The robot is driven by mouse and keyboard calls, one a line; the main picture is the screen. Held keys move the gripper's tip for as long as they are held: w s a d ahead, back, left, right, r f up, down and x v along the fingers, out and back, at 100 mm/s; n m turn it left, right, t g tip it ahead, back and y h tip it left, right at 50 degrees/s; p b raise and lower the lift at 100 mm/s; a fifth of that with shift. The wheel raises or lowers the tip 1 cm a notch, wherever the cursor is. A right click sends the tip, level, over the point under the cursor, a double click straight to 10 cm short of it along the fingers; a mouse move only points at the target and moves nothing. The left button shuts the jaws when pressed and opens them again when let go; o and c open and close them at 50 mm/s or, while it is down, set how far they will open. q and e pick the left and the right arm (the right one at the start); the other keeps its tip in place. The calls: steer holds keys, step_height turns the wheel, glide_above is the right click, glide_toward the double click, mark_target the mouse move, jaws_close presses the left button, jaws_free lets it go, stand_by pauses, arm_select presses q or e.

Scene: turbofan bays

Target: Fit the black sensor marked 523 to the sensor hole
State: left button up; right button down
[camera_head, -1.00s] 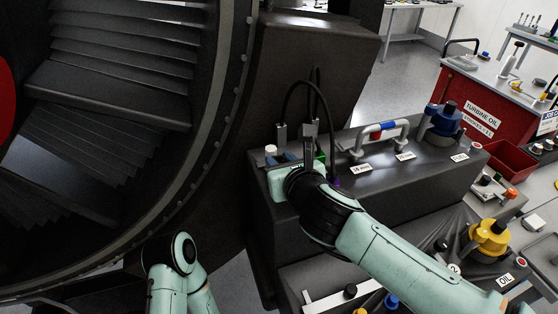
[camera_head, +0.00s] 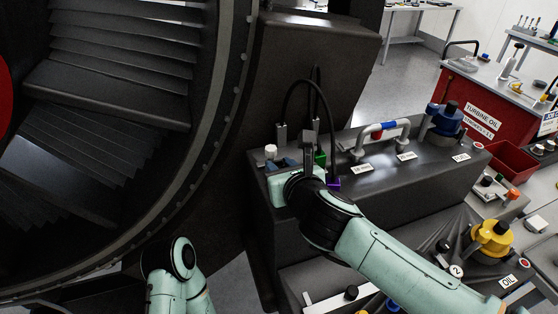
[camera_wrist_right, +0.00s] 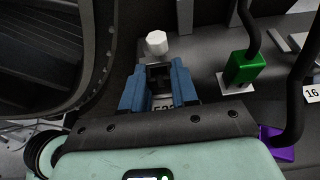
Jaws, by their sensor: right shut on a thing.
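My right gripper (camera_wrist_right: 160,84) has blue fingers shut on a black sensor (camera_wrist_right: 160,72). A white label under the fingers is partly hidden and its visible digits look like 523. In the head view my right gripper (camera_head: 284,163) is over the left end of the dark ledge, beside a white cap (camera_head: 271,151). In the wrist view the white cap (camera_wrist_right: 156,43) stands just beyond the fingertips. The sensor hole is not visible; I cannot tell whether the sensor touches the ledge. My left arm shows at the bottom left, but its gripper is out of view.
A green connector (camera_wrist_right: 240,68) and a purple connector (camera_wrist_right: 277,143) with black cables stand close to the right of the gripper. A grey handle (camera_head: 383,130) and a blue cap (camera_head: 444,118) are farther right on the dark ledge (camera_head: 420,178). The fan casing rises at left.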

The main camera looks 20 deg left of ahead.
arm_select(q)
steer(key=shift+s+f+b, duration=0.3)
steer(key=shift+f+b, duration=0.1)
steer(key=shift+f, duration=0.1)
arm_select(e)
steer(key=shift+f, duration=0.65)
steer(key=shift+c, duration=1.9)
jaws_free()
steer(key=shift+r, duration=0.1)
steer(key=shift+r+p, duration=1.7)
steer(key=shift+r, duration=0.3)
steer(key=shift+r+p, duration=1.15)
steer(key=shift+r, duration=0.3)
arm_select(q)
steer(key=w+r, duration=0.5)
steer(key=r, duration=0.2)
steer(key=shift+w+r+t, duration=0.15)
steer(key=shift+w+t, duration=0.15)
steer(key=shift+w, duration=0.1)
steer(key=shift+s, duration=0.1)
